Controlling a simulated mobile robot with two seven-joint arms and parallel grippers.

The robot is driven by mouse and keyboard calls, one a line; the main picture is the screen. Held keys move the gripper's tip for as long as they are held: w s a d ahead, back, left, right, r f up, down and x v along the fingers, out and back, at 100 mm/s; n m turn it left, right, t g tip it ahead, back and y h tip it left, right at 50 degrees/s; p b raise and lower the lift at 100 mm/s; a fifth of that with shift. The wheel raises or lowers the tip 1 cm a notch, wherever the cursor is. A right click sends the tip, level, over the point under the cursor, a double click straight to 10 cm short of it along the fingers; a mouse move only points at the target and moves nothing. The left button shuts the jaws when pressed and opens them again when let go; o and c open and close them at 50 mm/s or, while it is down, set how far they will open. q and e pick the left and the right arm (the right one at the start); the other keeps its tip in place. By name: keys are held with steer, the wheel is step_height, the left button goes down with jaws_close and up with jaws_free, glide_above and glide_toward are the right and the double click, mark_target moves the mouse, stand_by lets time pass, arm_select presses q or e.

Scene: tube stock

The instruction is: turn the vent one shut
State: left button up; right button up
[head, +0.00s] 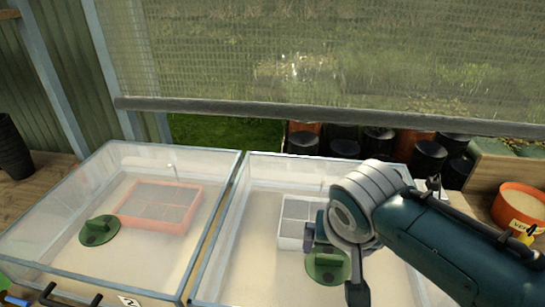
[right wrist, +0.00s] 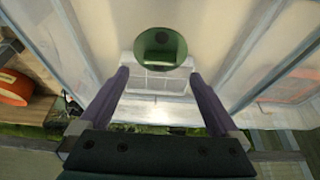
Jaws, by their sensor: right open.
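A green round vent (head: 326,266) with a raised grip lies on the right clear-sided box (head: 215,270); my right gripper partly covers it in the head view. A similar green vent (head: 99,230) is on the left box (head: 60,270). I cannot read from the labels which is vent one. My right gripper (head: 316,238) is above the right box, beside that box's vent. In the right wrist view its purple fingers (right wrist: 160,78) are spread with nothing between them, and the green vent (right wrist: 161,49) shows just beyond the tips, apart from them. My left gripper is out of view.
An orange-framed grid (head: 158,206) is in the left box and a white grid (head: 292,222) in the right box. Black pots (head: 430,157) stand behind, an orange tub (head: 520,205) is at right. A dark bar (head: 320,114) crosses behind the boxes.

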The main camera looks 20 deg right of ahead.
steer(key=v, duration=0.4)
steer(key=shift+s+r+p, duration=0.1)
steer(key=shift+r+p, duration=0.1)
steer(key=shift+p, duration=0.2)
steer(key=s+a+r+n+y, duration=0.15)
steer(key=s+r+n, duration=0.25)
steer(key=s, duration=0.4)
steer(key=s+a+r+n+y, duration=0.15)
steer(key=s+r+n, duration=0.25)
steer(key=s, duration=0.5)
step_height(320, 180, up, 23)
steer(key=p, duration=2.2)
steer(key=shift+a, duration=0.45)
